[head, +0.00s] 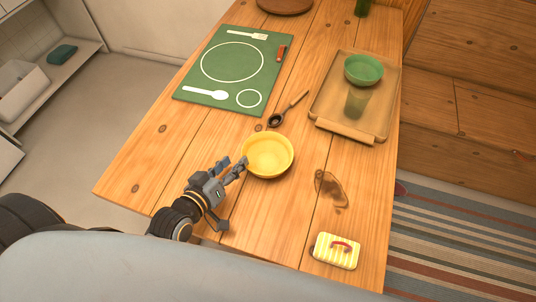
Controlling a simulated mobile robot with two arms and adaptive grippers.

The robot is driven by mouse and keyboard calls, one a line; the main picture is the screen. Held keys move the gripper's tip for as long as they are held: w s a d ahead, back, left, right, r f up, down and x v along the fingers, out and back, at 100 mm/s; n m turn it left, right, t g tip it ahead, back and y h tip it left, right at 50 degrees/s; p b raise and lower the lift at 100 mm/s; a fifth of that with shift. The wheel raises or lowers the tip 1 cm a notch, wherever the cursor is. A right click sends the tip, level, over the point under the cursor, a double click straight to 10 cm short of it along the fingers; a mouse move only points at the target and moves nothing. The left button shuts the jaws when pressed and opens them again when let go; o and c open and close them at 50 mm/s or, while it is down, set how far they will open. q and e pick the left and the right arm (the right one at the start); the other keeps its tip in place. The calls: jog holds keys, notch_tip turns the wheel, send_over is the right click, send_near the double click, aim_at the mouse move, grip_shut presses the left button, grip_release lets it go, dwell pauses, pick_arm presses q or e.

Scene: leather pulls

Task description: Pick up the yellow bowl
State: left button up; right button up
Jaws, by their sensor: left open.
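The yellow bowl (268,156) stands upright and looks empty on the wooden table, near the middle of the head view. My left gripper (234,166) is just left of and nearer than the bowl. Its fingers are apart and point toward the bowl's left rim. One fingertip is close to the rim; I cannot tell whether it touches. Nothing is held in the gripper. My right gripper is not in view.
A dark scoop or spoon (286,111) lies behind the bowl. A green placemat (213,85) is farther back left. A wooden tray (333,102) with a green bowl (363,69) and cup (356,103) is back right.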

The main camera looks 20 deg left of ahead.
aim_at(247, 149)
pick_arm(q)
jog(key=shift+w+d+f, duration=0.1)
jog(key=shift+w+f, duration=0.15)
jog(key=shift+w, duration=0.45)
jog(key=shift+w+d+f, duration=0.1)
jog(key=shift+w+f, duration=0.05)
jog(key=shift+w, duration=0.2)
jog(key=shift+w+d+f, duration=0.1)
jog(key=shift+w+f, duration=0.1)
jog(key=shift+w, duration=0.35)
jog(key=x, duration=0.3)
jog(key=shift+w+d+f, duration=0.1)
jog(key=shift+w+f, duration=0.05)
jog(key=shift+w, duration=0.2)
jog(key=shift+w+f, duration=0.15)
jog(key=shift+w, duration=0.15)
grip_shut()
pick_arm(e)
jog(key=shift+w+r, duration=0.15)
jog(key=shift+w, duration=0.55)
